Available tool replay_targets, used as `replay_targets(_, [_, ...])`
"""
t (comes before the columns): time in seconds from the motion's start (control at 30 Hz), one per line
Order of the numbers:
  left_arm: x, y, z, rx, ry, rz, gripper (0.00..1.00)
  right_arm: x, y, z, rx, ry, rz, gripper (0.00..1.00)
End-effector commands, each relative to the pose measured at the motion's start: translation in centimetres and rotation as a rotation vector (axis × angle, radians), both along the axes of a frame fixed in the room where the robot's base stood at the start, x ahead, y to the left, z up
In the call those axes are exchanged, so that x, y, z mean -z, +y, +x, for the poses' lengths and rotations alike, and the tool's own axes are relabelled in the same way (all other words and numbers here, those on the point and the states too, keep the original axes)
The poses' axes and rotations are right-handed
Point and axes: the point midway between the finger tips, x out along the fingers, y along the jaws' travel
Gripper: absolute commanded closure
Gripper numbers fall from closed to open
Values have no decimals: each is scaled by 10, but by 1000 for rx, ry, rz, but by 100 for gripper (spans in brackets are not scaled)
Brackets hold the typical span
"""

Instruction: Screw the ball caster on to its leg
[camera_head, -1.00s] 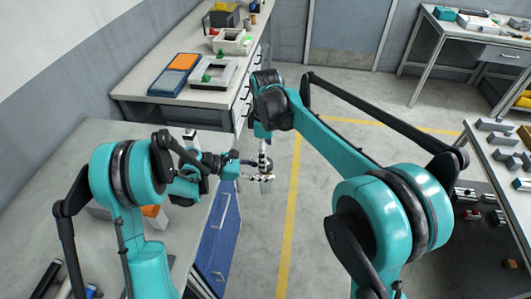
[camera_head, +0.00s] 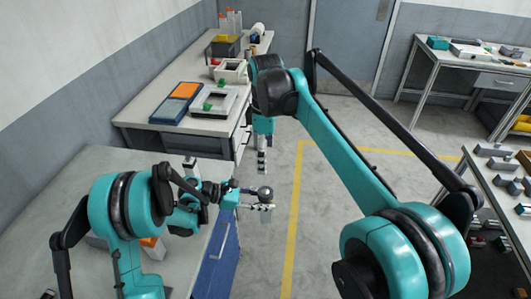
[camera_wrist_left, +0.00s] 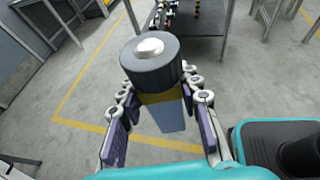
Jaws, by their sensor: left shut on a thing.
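My left gripper (camera_head: 258,206) is shut on a grey leg (camera_wrist_left: 166,118) and holds it in the air beyond the near bench. The ball caster (camera_wrist_left: 150,60), a dark drum with a silver ball, sits at the upper end of the leg, above a yellowish band. The caster also shows as a dark round shape in the head view (camera_head: 265,193). The thread between caster and leg is hidden. My right gripper (camera_head: 262,162) points down, a little above and apart from the caster. Its fingers are too small to tell open from shut.
The near bench (camera_head: 75,195) with a blue cabinet (camera_head: 217,255) is at left. A farther bench (camera_head: 140,109) carries trays and frames. More benches with grey blocks (camera_head: 495,150) stand at right. The floor between, marked with yellow lines, is clear.

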Motion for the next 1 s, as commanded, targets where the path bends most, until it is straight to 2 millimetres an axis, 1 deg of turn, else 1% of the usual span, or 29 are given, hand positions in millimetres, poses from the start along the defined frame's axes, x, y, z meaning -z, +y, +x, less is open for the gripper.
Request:
replay_targets(0.13, [0,0,0,0,0,-1,100,-6,0,0,0,0,0,13])
replay_targets(0.67, [0,0,0,0,0,-1,100,-7,-2,-1,8,-3,2,13])
replay_targets(0.77, [0,0,0,0,0,-1,100,-8,-10,-6,52,-20,7,13])
replay_targets(0.83, [0,0,0,0,0,-1,100,-9,-21,-13,109,-45,17,13])
replay_targets(0.97, [0,0,0,0,0,-1,100,-10,-50,-33,273,-108,47,13])
replay_targets(1.0, [0,0,0,0,0,-1,100,-9,-60,-41,330,-131,59,13])
